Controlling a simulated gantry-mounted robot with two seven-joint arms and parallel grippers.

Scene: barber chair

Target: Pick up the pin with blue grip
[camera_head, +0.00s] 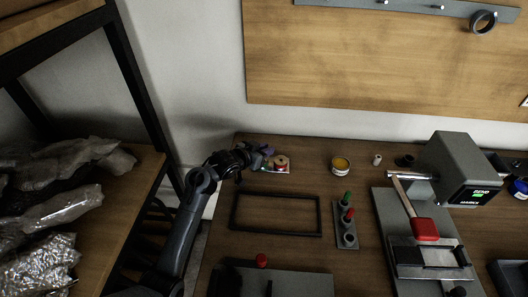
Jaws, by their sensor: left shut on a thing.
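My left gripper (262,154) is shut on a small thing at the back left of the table. What it holds is mostly hidden by the fingers and too dark to make out; a dull bluish tint shows at the tips. A small grey rack (341,238) stands mid-table. It holds a pin with a green grip (347,197) and a pin with a red grip (348,214). Its front place shows only a grey ring. No blue grip can be made out clearly anywhere. My right gripper is not in view.
A red-and-tan spool (281,161) sits just right of my left gripper. A black rectangular frame (276,231) lies in front. A yellow-topped tin (340,165) stands at the back. A shelf with plastic bags (57,212) is left.

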